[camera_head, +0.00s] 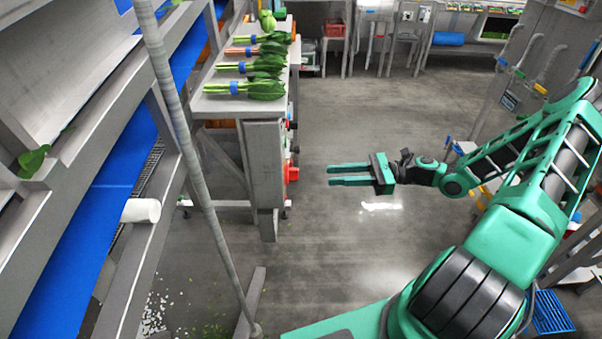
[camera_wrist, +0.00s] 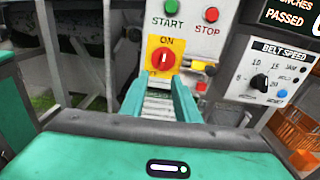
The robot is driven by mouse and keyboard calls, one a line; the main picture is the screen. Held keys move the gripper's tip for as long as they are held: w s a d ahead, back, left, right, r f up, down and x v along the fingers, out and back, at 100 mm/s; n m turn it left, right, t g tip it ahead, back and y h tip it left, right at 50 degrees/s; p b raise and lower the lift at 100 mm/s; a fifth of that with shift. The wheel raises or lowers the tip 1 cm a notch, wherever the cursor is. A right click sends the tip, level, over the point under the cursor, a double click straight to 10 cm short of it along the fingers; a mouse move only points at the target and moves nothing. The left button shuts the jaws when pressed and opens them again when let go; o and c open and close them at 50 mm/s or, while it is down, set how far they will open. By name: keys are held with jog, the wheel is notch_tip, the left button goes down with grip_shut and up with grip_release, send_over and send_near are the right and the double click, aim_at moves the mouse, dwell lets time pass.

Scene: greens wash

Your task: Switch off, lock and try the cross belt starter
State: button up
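The starter panel (camera_wrist: 190,30) fills the upper middle of the wrist view. It has a green START button (camera_wrist: 171,7), a red STOP button (camera_wrist: 211,14) and a red rotary switch (camera_wrist: 163,58) on a yellow plate under the word ON. The switch's pointer looks upright, toward ON. In the head view a red knob (camera_head: 291,174) sticks out from the grey cabinet. My gripper (camera_head: 330,174) is open and empty, to the right of the knob with a gap, pointing at it. In the wrist view my fingertips (camera_wrist: 161,82) lie just below the switch. Small red parts (camera_wrist: 201,86) beside it are unclear.
A belt speed box (camera_wrist: 262,80) with a black dial stands right of the panel. An orange crate (camera_wrist: 298,130) is lower right. Bunched greens (camera_head: 250,88) lie on the grey bench. A blue belt (camera_head: 110,190) and a slanting pole (camera_head: 185,140) are left.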

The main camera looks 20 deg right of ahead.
aim_at(292, 174)
jog(key=x, duration=1)
jog(key=shift+w+a+r, duration=0.25)
jog(key=shift+w+r, duration=0.05)
jog(key=shift+w, duration=0.15)
grip_shut()
